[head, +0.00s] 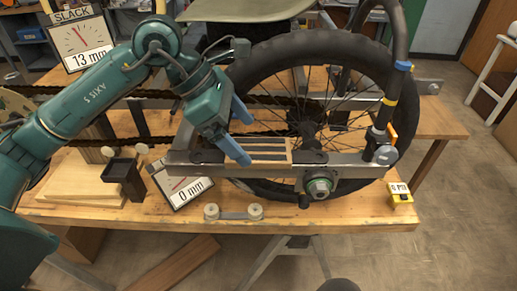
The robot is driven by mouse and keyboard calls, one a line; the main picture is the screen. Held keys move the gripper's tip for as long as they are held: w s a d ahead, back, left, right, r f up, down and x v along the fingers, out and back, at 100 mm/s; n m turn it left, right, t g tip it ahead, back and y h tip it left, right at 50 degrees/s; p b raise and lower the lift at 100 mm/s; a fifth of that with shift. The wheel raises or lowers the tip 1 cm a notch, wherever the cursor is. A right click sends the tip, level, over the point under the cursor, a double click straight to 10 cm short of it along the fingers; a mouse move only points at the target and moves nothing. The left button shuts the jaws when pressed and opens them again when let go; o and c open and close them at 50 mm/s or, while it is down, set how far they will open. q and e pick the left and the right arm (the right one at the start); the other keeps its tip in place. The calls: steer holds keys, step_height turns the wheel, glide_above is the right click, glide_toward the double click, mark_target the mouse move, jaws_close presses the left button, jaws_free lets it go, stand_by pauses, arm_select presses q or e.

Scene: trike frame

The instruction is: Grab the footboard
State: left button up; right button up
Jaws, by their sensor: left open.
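The footboard (268,150) is a small light wooden board with dark strips, lying at the grey metal frame rail (205,158) in front of the wheel. My left gripper (239,130) has two blue fingers spread apart, one above and one below the board's left end in the picture. The lower finger overlaps the board's left edge and hides part of it. I cannot tell whether either finger touches it. My right gripper is out of view.
The large spoked wheel (376,72) stands just behind the footboard, with a chain to its left. A dial reading 0 mm (188,190), a black holder (120,170) and a yellow gauge (401,194) are on the wooden bench (340,217). The bench's front right is mostly clear.

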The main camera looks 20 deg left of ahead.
mark_target(258, 149)
arm_select(q)
steer(key=x, duration=0.4)
steer(key=shift+w+d+p, duration=0.1)
steer(key=shift+p, duration=0.3)
steer(key=shift+c, duration=0.4)
steer(key=shift+r, duration=0.1)
steer(key=c, duration=1.3)
